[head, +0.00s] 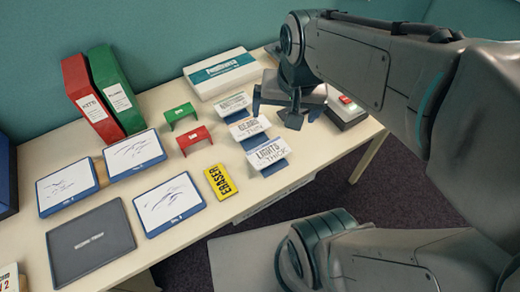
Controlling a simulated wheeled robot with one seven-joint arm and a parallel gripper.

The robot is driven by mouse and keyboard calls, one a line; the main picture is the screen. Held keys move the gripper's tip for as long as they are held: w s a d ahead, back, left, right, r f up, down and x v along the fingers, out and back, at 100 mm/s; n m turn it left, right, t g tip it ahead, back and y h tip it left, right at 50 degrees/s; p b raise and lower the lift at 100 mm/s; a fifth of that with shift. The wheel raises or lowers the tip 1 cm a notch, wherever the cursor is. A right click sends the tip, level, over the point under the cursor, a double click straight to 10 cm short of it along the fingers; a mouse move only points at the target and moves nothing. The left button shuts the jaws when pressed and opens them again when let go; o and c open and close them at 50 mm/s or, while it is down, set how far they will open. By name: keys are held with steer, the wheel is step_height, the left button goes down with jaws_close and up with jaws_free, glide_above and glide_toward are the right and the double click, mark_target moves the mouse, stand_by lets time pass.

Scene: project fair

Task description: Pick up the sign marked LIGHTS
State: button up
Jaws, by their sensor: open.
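The sign marked LIGHTS (268,153) is a small white folded card with blue side parts. It stands on the table as the nearest of three similar signs in a row. A second sign (249,128) stands just behind it, and a third (233,105) stands farther back. My gripper (290,115) is open and points down, behind and a little right of the LIGHTS sign. It is apart from that sign in the picture, and nothing shows in its jaws. Its height above the table is hard to tell.
The table (205,225) also holds a yellow ERASER block (221,182), red (194,138) and green (180,115) stands, several whiteboards (168,205), a dark tray (90,241), binders (120,90), a white box (220,72) and a device with a red button (346,112).

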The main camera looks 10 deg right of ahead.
mark_target(269, 152)
steer(key=w+f+m+g+b, duration=0.3)
steer(key=w+f+m+b, duration=0.7)
steer(key=f, duration=0.6)
steer(key=shift+m, duration=0.4)
steer(key=f, duration=0.9)
steer(key=w+f, duration=0.1)
steer(key=f, duration=0.3)
steer(key=shift+w+d+f, duration=0.1)
steer(key=shift+d+f, duration=0.1)
steer(key=shift+f, duration=0.2)
steer(key=c, duration=1.1)
